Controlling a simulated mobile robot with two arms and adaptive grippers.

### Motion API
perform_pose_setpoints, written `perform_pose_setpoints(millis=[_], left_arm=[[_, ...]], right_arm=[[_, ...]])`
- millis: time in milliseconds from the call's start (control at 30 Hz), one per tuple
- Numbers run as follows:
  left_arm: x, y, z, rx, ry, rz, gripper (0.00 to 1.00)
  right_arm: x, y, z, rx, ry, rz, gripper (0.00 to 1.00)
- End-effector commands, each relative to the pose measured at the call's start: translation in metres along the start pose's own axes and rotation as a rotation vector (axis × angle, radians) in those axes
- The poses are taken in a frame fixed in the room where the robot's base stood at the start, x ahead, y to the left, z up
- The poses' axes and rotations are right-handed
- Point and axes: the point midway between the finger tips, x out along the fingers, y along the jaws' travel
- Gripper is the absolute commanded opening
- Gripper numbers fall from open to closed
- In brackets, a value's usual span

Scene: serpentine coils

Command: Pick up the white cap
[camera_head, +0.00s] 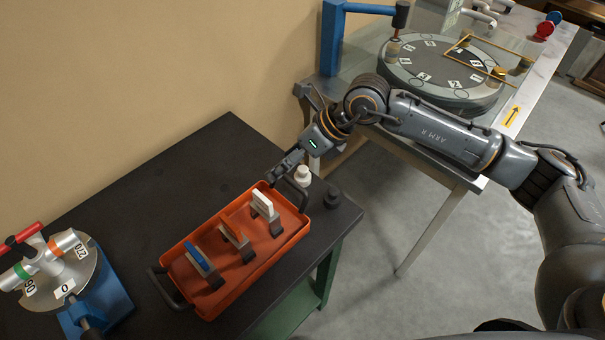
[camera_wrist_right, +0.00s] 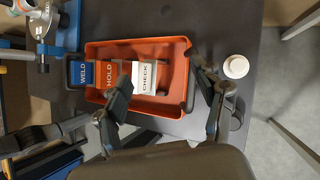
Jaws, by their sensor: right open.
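The white cap (camera_head: 302,174) stands on the black tabletop, just beyond the far right corner of the orange tray. In the right wrist view the cap (camera_wrist_right: 236,66) is a round white disc to the right of the tray. My right gripper (camera_head: 279,176) is above the tray's far end, left of the cap in the head view. In the wrist view its two fingers (camera_wrist_right: 163,86) are spread apart and empty, with the cap outside them, beyond the right finger. My left gripper is not in view.
The orange tray (camera_head: 178,272) has dark handles and holds blue WELD (camera_wrist_right: 82,73), orange HOLD (camera_wrist_right: 110,75) and white CHECK (camera_wrist_right: 145,75) tags. A dark knob (camera_head: 332,197) stands near the cap. A dial fixture (camera_head: 70,275) is at left; a second table (camera_head: 440,150) is behind my arm.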

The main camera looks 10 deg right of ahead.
Motion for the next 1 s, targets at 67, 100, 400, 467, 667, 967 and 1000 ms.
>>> perform_pose_setpoints(millis=[67,100,400,467,667,967,1000], left_arm=[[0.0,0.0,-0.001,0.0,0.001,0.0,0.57],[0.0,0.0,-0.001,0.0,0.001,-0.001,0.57],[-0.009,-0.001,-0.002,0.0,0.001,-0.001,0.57],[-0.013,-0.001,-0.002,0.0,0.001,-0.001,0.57],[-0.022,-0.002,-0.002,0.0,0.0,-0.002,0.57],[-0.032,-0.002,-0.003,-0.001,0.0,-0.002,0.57],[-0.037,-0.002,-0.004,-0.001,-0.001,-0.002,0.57]], right_arm=[[-0.017,-0.038,-0.014,-0.024,0.1,-0.132,0.69],[-0.024,-0.052,-0.02,-0.029,0.14,-0.18,0.69],[-0.023,-0.086,-0.039,-0.03,0.232,-0.283,0.69],[-0.011,-0.088,-0.041,-0.03,0.233,-0.28,0.69],[0.024,-0.099,-0.048,-0.031,0.228,-0.28,0.69],[0.045,-0.106,-0.054,-0.032,0.228,-0.28,0.69],[0.05,-0.108,-0.055,-0.031,0.228,-0.279,0.69]])
